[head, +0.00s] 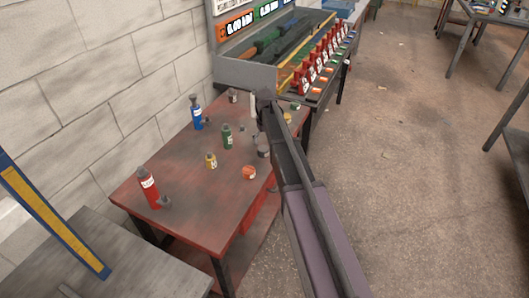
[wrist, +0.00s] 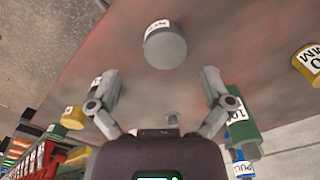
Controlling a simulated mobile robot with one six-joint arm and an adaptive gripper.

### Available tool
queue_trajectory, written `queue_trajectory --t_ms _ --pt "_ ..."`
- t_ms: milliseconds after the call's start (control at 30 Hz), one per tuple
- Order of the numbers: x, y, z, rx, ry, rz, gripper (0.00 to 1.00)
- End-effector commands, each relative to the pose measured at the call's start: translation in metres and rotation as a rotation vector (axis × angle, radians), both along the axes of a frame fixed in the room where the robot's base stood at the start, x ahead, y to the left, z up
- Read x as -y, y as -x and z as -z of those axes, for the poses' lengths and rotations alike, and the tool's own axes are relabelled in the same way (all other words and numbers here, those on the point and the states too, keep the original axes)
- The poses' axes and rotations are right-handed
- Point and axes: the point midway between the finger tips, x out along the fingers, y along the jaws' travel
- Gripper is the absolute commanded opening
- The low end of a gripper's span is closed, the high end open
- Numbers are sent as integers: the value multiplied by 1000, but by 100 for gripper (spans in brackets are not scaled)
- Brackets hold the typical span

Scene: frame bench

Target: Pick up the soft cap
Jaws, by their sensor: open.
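No thing in view is clearly marked as the soft cap, and I cannot tell which one it is. A short grey cylinder with a white label (wrist: 165,46) stands on the red table (wrist: 235,45), ahead of my gripper (wrist: 160,77) in the wrist view. The grey cylinder also seems to show in the head view (head: 264,151), beside my arm. A small grey knob-like piece (wrist: 172,118) lies between the fingers' bases. My gripper is open, its fingers wide apart, with nothing held. In the head view the arm hides part of the table's right side.
A green bottle (wrist: 241,117) stands close to the right finger; a yellow container (wrist: 74,117) is left of the left finger. A red bottle (head: 148,188), blue bottle (head: 196,115) and orange piece (head: 249,173) stand on the table. A grey bin (head: 246,73) is behind it.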

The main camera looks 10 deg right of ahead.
Motion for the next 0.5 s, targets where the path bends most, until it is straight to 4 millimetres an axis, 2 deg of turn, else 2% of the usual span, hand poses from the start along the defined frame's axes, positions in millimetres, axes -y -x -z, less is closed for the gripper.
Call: queue_trajectory --t_ms 233,500 --pt "-1 0 7 0 0 0 100" --pt "-6 -1 27 0 0 -1 100"
